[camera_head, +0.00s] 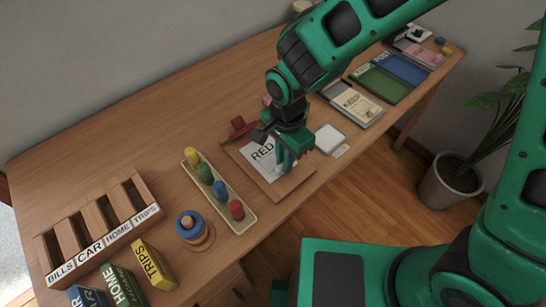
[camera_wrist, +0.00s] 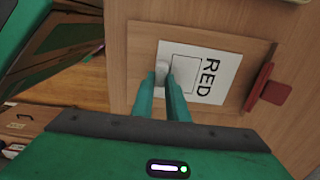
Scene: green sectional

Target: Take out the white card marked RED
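The white card marked RED (camera_head: 263,155) lies on a brown board with a red clip at its far edge. In the wrist view the card (camera_wrist: 208,72) lies flat with its lettering sideways and a dark outlined square beside it. My gripper (camera_head: 286,164) points down over the card's near right part. In the wrist view its green fingers (camera_wrist: 162,78) reach the card's edge, with a narrow gap between them. A small pale grey shape shows at the fingertips. I cannot tell whether the fingers grip anything. The board (camera_head: 290,187) shows around the card.
A tray of coloured pegs (camera_head: 243,221) and a ring stack (camera_head: 192,227) stand to the left. Further left is a labelled wooden sorter (camera_head: 98,226) with loose blocks before it. A white pad (camera_head: 329,138) and the KEEP tray (camera_head: 351,104) lie to the right.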

